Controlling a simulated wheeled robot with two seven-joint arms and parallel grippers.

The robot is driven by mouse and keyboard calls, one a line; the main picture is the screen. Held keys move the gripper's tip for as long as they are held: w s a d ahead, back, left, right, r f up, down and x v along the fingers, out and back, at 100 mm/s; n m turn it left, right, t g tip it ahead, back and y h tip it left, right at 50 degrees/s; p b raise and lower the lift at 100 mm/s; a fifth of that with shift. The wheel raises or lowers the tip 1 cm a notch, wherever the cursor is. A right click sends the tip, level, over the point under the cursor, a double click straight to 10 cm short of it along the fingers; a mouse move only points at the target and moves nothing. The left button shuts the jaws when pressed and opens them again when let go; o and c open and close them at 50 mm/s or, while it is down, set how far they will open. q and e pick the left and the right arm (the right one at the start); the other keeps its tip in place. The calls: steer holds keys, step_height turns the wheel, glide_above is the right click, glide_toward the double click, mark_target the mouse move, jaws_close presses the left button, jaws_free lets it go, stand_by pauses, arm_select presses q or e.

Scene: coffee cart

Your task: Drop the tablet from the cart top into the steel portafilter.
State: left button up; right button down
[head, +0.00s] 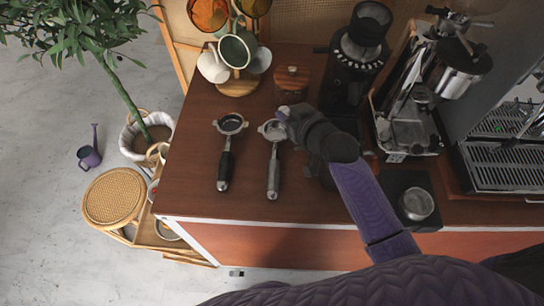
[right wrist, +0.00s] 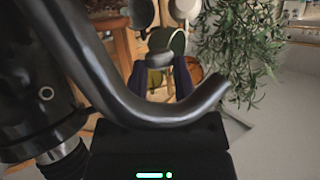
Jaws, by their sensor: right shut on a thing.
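The steel portafilter (head: 273,165) lies on the wooden cart top, its grey handle toward the front edge and its round basket at the back. My right gripper (head: 284,112) is shut over the right rear edge of that basket, and hides part of it. In the right wrist view, a small grey round piece, seemingly the tablet (right wrist: 159,60), shows between the purple fingertips. From the head view I cannot tell how high it is above the basket. My left gripper is not in view.
A black-handled portafilter (head: 224,165) lies just left of the steel one. A black grinder (head: 365,45) stands behind my gripper; its dark curved bar (right wrist: 150,118) crosses the wrist view. A mug tree (head: 236,88) stands at back left. A steel cup (head: 416,204) is at right.

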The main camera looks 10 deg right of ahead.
steer(key=shift+f, duration=0.45)
steer(key=shift+c, duration=1.6)
jaws_free()
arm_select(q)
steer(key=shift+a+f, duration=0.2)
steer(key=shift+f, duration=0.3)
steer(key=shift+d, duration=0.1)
arm_select(e)
steer(key=shift+r, duration=0.1)
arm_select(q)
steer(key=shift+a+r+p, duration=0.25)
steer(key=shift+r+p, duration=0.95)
arm_select(e)
steer(key=v, duration=0.9)
steer(key=shift+s, duration=0.4)
